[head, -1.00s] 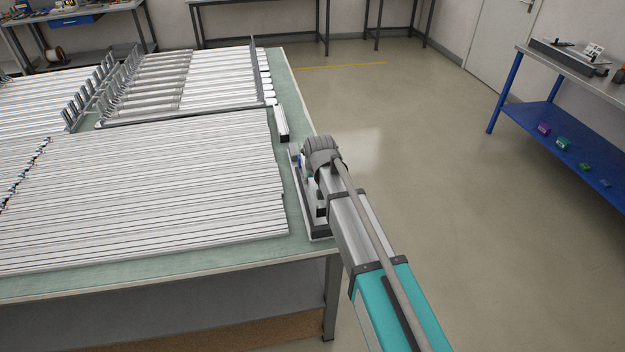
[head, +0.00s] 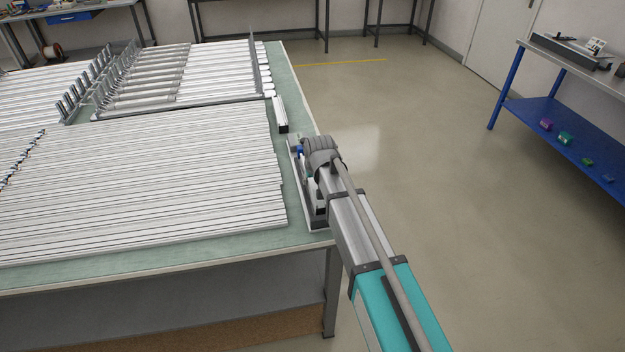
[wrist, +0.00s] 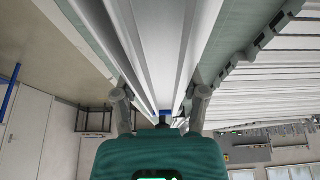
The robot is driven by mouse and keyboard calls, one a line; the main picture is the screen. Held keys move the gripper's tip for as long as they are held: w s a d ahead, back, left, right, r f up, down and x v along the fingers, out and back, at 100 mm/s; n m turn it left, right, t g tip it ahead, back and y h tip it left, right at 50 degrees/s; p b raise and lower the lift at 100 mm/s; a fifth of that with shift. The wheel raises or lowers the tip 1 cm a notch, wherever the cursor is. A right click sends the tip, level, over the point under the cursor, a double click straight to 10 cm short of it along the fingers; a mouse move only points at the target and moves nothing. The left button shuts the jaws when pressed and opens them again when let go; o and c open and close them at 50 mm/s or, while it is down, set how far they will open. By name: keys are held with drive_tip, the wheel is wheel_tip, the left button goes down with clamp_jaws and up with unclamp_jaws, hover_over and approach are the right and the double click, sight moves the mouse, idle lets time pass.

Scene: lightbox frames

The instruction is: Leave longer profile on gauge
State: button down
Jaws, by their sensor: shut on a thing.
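In the wrist view, my gripper (wrist: 161,102) has one finger on each side of a long, pale grooved aluminium profile (wrist: 163,45) and is shut on it. In the head view, my wrist and arm hide most of the gripper and the held piece. A narrow grey fixture with dark blocks (head: 318,222), apparently the gauge, lies along the table's right edge, partly hidden under my arm. A short profile with a dark end (head: 280,115) lies on the table just behind it. I cannot tell which profile is longer, or whether the held one touches the gauge.
The green-topped table (head: 298,95) carries rows of long profiles (head: 140,180) left of my gripper. A rack with upright dividers (head: 258,70) stands behind them. A blue-legged bench (head: 555,110) with small coloured blocks stands at the right. The floor between is clear.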

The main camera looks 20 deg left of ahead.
drive_tip(key=shift+c, duration=0.2)
unclamp_jaws()
idle(0.3)
drive_tip(key=shift+r, duration=0.1)
